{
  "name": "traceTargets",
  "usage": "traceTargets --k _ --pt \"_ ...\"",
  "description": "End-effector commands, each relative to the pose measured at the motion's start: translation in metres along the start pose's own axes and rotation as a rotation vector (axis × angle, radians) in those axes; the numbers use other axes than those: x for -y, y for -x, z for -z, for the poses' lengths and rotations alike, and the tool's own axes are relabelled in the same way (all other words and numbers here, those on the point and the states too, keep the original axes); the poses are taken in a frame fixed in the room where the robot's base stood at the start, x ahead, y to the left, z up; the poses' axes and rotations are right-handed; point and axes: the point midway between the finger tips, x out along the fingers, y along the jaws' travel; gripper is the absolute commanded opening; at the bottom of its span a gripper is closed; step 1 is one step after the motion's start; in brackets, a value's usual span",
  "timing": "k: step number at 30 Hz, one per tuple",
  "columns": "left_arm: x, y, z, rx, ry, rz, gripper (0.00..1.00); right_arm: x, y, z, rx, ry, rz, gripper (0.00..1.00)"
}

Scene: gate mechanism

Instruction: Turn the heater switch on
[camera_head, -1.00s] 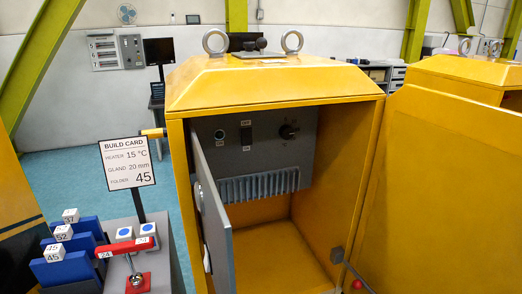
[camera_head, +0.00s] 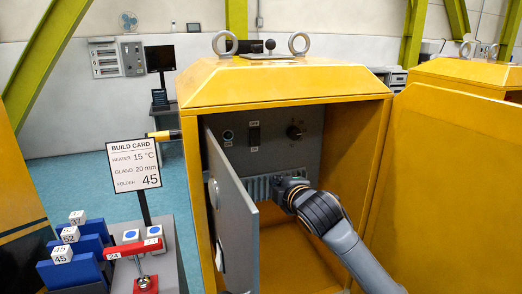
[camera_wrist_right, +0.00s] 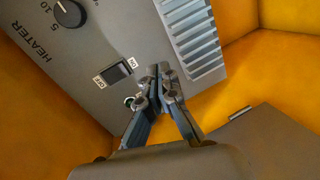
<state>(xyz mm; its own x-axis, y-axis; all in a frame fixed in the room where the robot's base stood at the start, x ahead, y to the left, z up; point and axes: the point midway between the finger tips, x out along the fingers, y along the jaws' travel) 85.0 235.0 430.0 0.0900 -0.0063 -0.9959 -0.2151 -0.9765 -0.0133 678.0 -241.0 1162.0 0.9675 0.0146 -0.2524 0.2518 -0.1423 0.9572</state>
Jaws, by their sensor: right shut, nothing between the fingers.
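The grey heater panel (camera_head: 288,150) is inside the open yellow cabinet. Its dark rocker switch (camera_head: 254,135) sits between a small round fitting (camera_head: 228,135) and a dial knob (camera_head: 294,132). In the right wrist view the switch (camera_wrist_right: 116,72) lies between its OFF and ON labels, left of my fingertips. I cannot tell which side is pressed in. My right gripper (camera_head: 277,184) is shut and empty, in front of the ribbed part below the switch. Its closed fingertips (camera_wrist_right: 161,70) appear apart from the switch. My left gripper is not in view.
The grey inner door (camera_head: 235,215) stands ajar at the opening's left. The large yellow door (camera_head: 450,180) is open at right. A build card (camera_head: 133,166) reads heater 15 °C. A bench at lower left holds a red handle (camera_head: 135,248) and blue folders (camera_head: 80,265).

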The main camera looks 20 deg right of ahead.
Motion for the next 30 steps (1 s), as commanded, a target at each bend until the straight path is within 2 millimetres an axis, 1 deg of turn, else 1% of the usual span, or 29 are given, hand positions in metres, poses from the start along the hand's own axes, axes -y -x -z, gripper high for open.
traceTargets --k 1,3,6,9,17,20,23,26,30 --pt "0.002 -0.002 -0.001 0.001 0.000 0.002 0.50 -0.022 0.013 0.007 -0.011 0.044 -0.039 0.00" --pt "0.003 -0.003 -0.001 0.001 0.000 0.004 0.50 -0.043 0.028 0.014 -0.019 0.093 -0.074 0.00" --pt "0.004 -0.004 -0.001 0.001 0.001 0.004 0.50 -0.060 0.041 0.021 -0.025 0.137 -0.104 0.00" --pt "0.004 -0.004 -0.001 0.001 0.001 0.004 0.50 -0.066 0.046 0.023 -0.026 0.155 -0.114 0.00" --pt "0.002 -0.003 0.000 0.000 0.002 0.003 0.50 -0.066 0.046 0.023 -0.026 0.154 -0.114 0.00" --pt "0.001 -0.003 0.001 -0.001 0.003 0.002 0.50 -0.066 0.044 0.023 -0.026 0.153 -0.113 0.00" --pt "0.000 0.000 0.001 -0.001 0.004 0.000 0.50 -0.068 0.036 0.024 -0.027 0.151 -0.112 0.00" --pt "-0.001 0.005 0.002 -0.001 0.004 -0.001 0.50 -0.070 0.021 0.024 -0.027 0.150 -0.110 0.00" --pt "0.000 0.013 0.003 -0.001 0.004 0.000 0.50 -0.074 -0.008 0.026 -0.026 0.149 -0.111 0.00"
